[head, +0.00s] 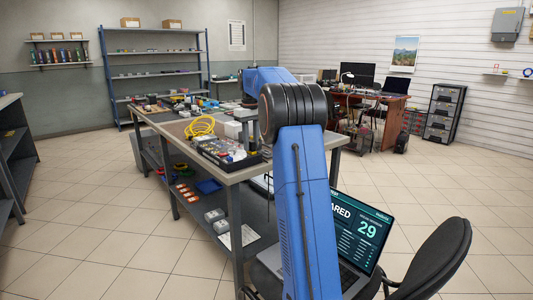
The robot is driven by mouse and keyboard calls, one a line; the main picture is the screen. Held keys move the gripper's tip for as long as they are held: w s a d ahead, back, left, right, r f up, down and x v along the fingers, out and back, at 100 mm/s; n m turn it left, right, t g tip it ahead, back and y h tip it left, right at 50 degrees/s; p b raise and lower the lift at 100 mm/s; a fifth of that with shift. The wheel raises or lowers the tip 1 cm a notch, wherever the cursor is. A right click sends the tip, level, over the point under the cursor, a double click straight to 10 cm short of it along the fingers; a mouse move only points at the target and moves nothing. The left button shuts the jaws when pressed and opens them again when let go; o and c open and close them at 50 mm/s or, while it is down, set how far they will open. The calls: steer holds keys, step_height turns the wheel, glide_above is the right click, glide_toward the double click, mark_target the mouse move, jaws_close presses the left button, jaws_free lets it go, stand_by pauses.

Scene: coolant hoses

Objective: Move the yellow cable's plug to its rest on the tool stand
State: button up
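A coiled yellow cable (201,127) lies on the workbench (226,178), left of my arm. Its plug is too small to make out. I cannot pick out the tool stand or the plug's rest among the small items on the bench. My blue arm rises in front of the bench's right end, and its upper part hides some of the bench behind it. My gripper is not in view.
A tray of parts (222,150) sits near the bench's front edge. A laptop (355,235) and a black chair (435,258) stand close on the right. Blue shelving (155,75) is at the back. Tiled floor is open left of the bench.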

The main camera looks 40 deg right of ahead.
mark_target(251, 141)
jaws_close()
steer(key=shift+r, duration=0.2)
steer(key=shift+r, duration=2.75)
